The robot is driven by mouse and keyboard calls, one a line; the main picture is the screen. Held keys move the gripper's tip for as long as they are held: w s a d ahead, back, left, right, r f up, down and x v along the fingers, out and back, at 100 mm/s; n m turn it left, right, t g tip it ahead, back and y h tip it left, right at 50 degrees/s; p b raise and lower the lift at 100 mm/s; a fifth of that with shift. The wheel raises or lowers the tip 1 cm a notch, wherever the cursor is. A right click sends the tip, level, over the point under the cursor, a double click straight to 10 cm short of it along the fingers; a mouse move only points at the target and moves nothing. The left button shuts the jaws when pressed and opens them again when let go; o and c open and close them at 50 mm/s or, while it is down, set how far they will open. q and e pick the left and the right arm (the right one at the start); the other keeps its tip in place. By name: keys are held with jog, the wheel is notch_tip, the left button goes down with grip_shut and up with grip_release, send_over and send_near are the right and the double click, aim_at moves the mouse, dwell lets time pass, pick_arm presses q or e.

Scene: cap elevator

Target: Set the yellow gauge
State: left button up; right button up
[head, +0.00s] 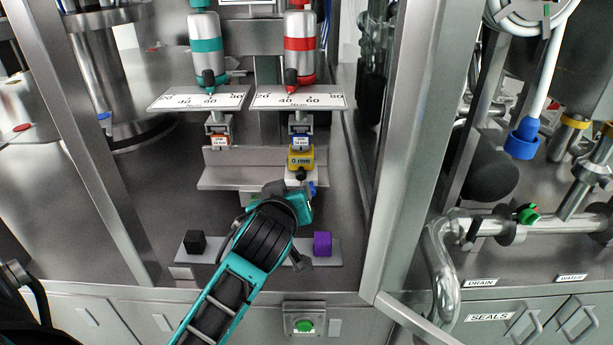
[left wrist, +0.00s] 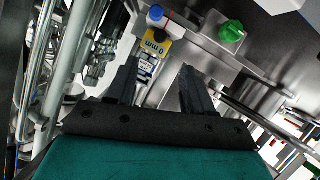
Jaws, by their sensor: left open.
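The yellow gauge (head: 300,158), labelled "0 mm", sits on the right-hand bracket under the red cylinder in the head view. My right gripper is not in view.
A red cylinder (head: 300,45) and teal cylinder (head: 205,45) hang above white scales. A metal shelf (head: 225,178) is behind my arm. A black cube (head: 195,242) and purple cube (head: 322,243) stand on a lower plate. A metal post (head: 405,150) bounds the right.

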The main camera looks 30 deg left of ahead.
aim_at(300, 176)
pick_arm(q)
jog(key=b+x, duration=0.1)
jog(key=x, duration=1.1)
jog(key=shift+c, duration=0.3)
grip_shut()
